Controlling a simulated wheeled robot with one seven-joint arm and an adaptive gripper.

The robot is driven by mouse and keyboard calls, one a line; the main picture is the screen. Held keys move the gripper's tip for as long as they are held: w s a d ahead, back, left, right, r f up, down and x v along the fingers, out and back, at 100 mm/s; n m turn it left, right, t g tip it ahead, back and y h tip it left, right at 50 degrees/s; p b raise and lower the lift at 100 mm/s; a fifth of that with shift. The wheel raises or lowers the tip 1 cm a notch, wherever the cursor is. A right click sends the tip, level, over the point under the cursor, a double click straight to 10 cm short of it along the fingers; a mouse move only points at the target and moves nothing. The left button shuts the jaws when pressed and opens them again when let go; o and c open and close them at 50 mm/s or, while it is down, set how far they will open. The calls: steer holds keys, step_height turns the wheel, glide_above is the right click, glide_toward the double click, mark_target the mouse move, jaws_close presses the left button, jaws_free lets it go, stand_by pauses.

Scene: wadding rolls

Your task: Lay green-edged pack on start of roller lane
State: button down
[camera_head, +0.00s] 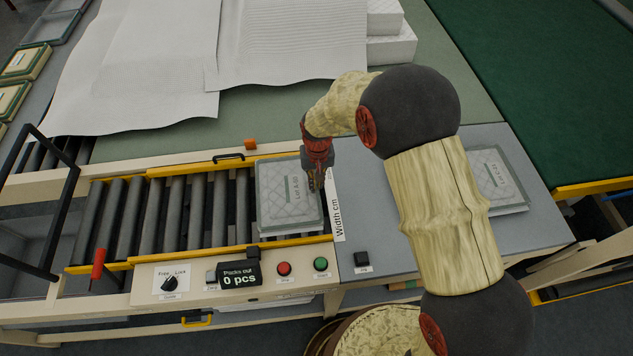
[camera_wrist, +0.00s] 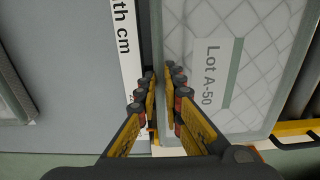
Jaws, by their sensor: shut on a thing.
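A flat, clear-wrapped pack (camera_head: 288,195) with a grey-green border and a green label strip is at the right end of the roller lane (camera_head: 172,212). Its label reads "Lot A-50" in the wrist view (camera_wrist: 258,62). My gripper (camera_head: 317,180) is at the pack's right edge, and the fingers in the wrist view (camera_wrist: 164,76) are shut on that edge. The pack looks flat over the rollers; I cannot tell whether it touches them. The rollers under it are hidden.
Another wrapped pack (camera_head: 497,180) lies on the grey table (camera_head: 450,232), partly behind my arm. A "Width cm" scale strip (camera_head: 337,212) runs beside the held pack. Yellow rails (camera_head: 115,266) edge the lane; rollers to the left are bare. A counter (camera_head: 240,277) reads 0 pcs.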

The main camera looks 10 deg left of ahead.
steer(key=shift+f, duration=0.45)
steer(key=shift+f+b, duration=0.15)
steer(key=shift+b, duration=0.2)
steer(key=c, duration=1.9)
jaws_free()
step_height(320, 180, up, 13)
steer(key=shift+d+r+p, duration=0.1)
steer(key=shift+r+p, duration=0.05)
steer(key=shift+p, duration=0.15)
steer(key=shift+r, duration=0.1)
